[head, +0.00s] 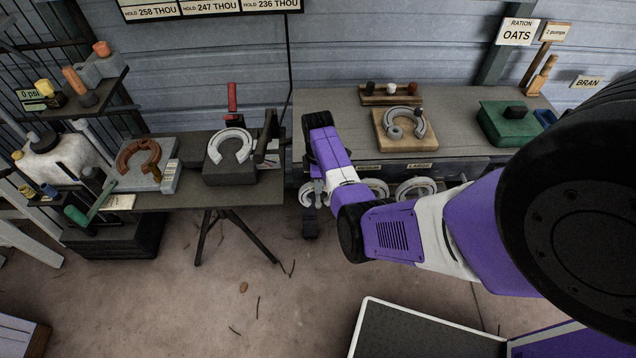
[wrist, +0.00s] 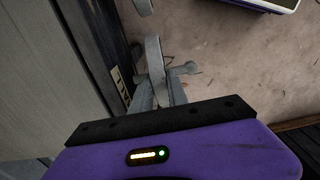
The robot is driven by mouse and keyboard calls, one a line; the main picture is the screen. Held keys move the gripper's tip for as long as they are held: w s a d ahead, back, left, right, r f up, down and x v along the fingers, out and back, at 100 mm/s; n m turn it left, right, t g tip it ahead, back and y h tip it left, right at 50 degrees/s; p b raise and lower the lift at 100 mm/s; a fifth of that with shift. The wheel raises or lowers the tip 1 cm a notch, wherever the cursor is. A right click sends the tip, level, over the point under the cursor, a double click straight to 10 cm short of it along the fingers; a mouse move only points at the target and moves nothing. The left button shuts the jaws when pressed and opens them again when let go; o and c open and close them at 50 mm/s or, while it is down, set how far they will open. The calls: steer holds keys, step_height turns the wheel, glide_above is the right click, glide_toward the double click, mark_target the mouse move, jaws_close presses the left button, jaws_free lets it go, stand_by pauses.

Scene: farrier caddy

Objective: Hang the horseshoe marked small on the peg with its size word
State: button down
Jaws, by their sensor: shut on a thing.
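My gripper (wrist: 158,95) is shut on a grey horseshoe (wrist: 154,58), seen nearly edge-on in the wrist view. A peg with a round end (wrist: 187,69) sticks out beside that horseshoe. I cannot tell whether the horseshoe is around the peg or only beside it. In the head view the held horseshoe (head: 306,195) is partly hidden by my wrist at the bench front. No size word is readable on it. The label above this spot is covered by my arm. Labels reading medium (head: 368,167) and large (head: 420,165) show to the right.
Grey rings or horseshoes (head: 375,187) and (head: 416,188) hang below those labels. The bench (head: 460,124) carries a wooden block (head: 400,143) with a horseshoe and a green box (head: 510,123). A left side table (head: 200,194) holds more horseshoes. The floor in front is mostly clear.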

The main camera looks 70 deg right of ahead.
steer(key=shift+f+b, duration=0.3)
steer(key=shift+f, duration=0.05)
stand_by(0.4)
steer(key=c, duration=1.2)
jaws_free()
step_height(320, 180, up, 8)
steer(key=shift+f, duration=0.1)
